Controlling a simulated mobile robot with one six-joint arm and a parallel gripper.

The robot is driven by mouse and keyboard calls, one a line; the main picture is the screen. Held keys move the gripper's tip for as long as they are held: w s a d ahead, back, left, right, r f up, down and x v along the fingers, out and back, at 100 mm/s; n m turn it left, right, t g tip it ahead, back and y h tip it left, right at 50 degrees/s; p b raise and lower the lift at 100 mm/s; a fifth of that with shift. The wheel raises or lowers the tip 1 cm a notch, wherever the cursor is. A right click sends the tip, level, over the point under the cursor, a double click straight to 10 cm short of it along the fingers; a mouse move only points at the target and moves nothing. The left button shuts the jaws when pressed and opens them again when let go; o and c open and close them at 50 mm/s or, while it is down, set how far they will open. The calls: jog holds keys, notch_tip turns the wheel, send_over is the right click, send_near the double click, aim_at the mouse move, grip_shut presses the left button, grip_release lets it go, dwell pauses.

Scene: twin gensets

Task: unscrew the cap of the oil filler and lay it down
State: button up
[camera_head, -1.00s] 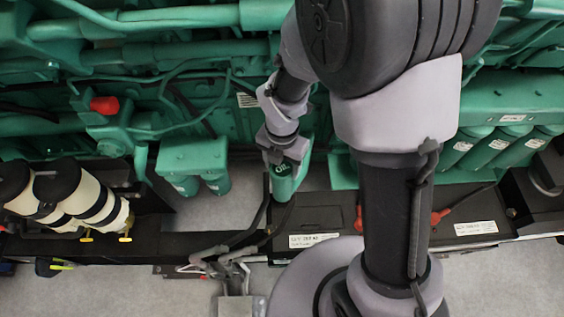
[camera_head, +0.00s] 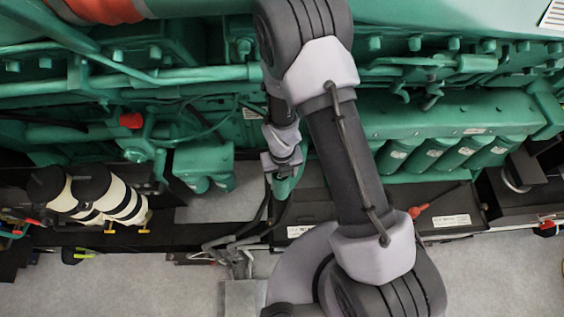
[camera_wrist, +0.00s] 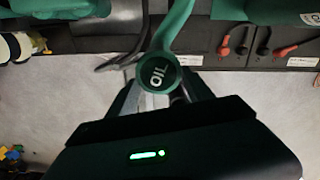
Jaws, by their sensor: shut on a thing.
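The oil filler cap (camera_wrist: 158,76) is a dark green disc marked OIL, face towards me in the wrist view. It sits at the mouth of the green filler pipe (camera_wrist: 176,25), which runs up and away behind it. Whether its thread is loose cannot be seen. My gripper (camera_wrist: 160,92) is shut on the cap, its dark fingers either side; their tips are partly hidden. In the head view my gripper (camera_head: 280,172) is at the top of the filler neck (camera_head: 289,187) and hides the lettering.
Black batteries (camera_head: 432,212) with red terminals and cables lie right of the filler. Green filter canisters (camera_head: 458,155) hang at the right. Cream cylinders (camera_head: 112,196) stand at the left. Pale floor (camera_head: 500,275) is open in front.

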jog(key=shift+s+r, duration=0.1)
jog(key=shift+s, duration=0.25)
jog(key=o, duration=1.5)
jog(key=shift+d+b, duration=0.1)
jog(key=shift+b, duration=0.2)
jog(key=shift+c, duration=0.5)
